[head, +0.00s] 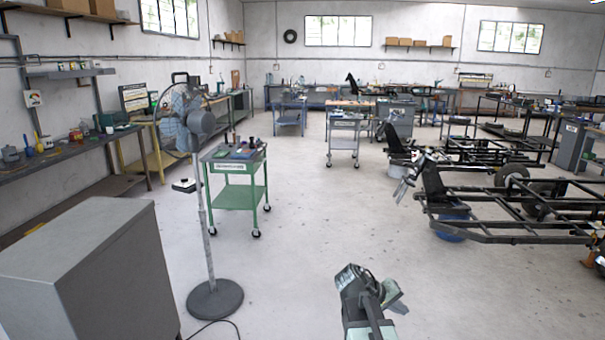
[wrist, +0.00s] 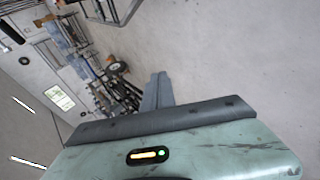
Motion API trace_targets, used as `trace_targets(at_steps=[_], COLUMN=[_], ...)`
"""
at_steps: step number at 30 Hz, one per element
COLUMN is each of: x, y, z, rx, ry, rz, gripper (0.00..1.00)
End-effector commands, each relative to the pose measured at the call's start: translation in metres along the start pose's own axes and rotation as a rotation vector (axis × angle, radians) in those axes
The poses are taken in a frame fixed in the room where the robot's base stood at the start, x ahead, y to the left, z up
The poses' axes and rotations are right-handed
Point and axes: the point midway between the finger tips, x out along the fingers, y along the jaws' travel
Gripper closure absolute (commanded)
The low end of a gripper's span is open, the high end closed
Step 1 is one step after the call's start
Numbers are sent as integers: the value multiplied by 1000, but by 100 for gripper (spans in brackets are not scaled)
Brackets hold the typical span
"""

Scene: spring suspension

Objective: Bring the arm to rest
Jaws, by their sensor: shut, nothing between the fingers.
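My arm (head: 362,300) shows at the bottom centre of the head view, raised over open floor and bent. Its fingers cannot be made out there. In the wrist view, my gripper (wrist: 158,78) sticks out beyond the dark bar and green housing. Its grey fingers are together, with nothing between them. The wrist view is tilted, and bare floor lies beyond the fingers.
A grey cabinet (head: 85,270) stands at the front left, beside a pedestal fan (head: 215,298). A green trolley (head: 237,196) stands behind the fan. Black vehicle frames (head: 500,228) fill the right side. The middle floor (head: 300,230) is clear.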

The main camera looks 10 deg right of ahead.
Motion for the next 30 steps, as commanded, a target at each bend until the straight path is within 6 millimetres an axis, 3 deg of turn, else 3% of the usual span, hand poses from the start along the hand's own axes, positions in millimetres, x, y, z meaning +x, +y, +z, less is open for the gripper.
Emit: trace_targets(at_steps=[1,3,6,10,15,30], x=[-28,-59,-97,-129,-148,-147], y=[-32,-83,-142,-190,-208,-207], z=[5,15,36,63,72,73], rx=[-12,-25,-35,-27,-30,-31], ry=[10,8,-22,-87,-127,-131], rz=[-100,-259,-479,-722,-833,-831], gripper=[100,100,100,100,100,100])
